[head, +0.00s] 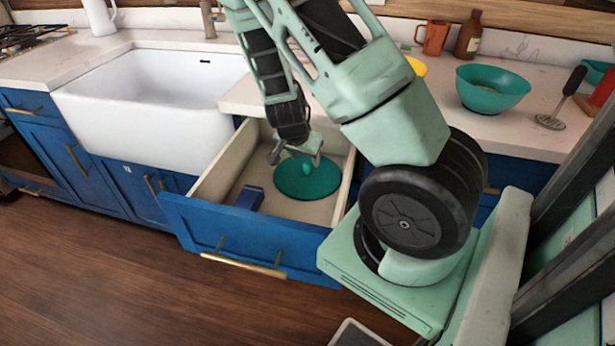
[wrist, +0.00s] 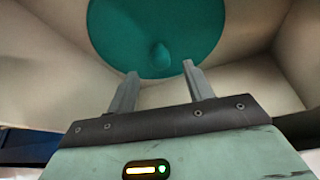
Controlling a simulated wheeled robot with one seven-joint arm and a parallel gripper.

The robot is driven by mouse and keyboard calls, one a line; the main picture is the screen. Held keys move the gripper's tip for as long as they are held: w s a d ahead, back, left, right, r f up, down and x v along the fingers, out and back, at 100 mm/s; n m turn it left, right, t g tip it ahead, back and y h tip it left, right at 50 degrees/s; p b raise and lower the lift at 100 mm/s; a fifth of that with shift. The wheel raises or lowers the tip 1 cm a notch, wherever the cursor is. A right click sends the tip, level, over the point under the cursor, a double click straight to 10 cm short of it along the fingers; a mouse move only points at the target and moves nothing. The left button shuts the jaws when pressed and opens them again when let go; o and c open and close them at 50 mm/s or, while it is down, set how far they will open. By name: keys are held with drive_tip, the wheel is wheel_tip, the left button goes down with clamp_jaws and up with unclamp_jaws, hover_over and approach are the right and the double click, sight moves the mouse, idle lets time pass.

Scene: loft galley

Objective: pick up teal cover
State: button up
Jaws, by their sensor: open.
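The teal cover (head: 308,180) is a round lid with a small knob on top. It lies flat in the open drawer (head: 243,240). In the wrist view the teal cover (wrist: 155,25) fills the top middle, with its knob just beyond my fingertips. My gripper (head: 296,155) reaches down into the drawer above the cover. In the wrist view my gripper (wrist: 158,68) is open, with its two fingers apart and nothing between them. Part of the cover's far side is hidden by my gripper in the head view.
A small dark blue item (head: 250,198) lies in the drawer left of the cover. The drawer walls surround both. A white sink (head: 150,110) is at left. A teal bowl (head: 492,90), an orange mug (head: 435,38), a brown bottle (head: 468,35) and a masher (head: 562,100) stand on the counter.

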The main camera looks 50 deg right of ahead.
sight(307, 163)
drive_tip(key=x, duration=0.5)
drive_tip(key=shift+f, duration=0.15)
drive_tip(key=c, duration=1.1)
